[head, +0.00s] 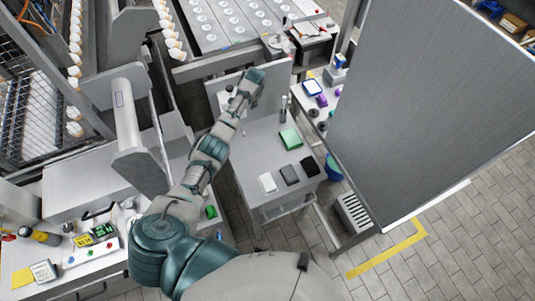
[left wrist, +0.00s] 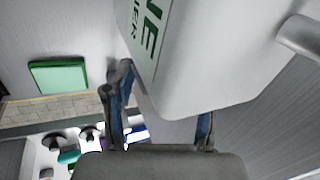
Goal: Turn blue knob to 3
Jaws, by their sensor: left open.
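The control panel (head: 92,250) lies at the lower left of the head view, with two green-lit displays and small coloured knobs or buttons. A small blue one (head: 71,259) sits at its left; its setting is too small to read. My left arm reaches up and away from the panel, and my left gripper (head: 238,112) is over the grey table. In the left wrist view my left gripper (left wrist: 163,105) is open, its fingers pointing toward a white container (left wrist: 225,50) with green lettering. I cannot tell if they touch it. My right gripper is not in view.
The grey table (head: 257,150) holds a green box (head: 290,138) and white, grey and black items along its front. The green box also shows in the left wrist view (left wrist: 58,77). A large grey panel (head: 425,100) stands at the right. Tiled floor is clear at lower right.

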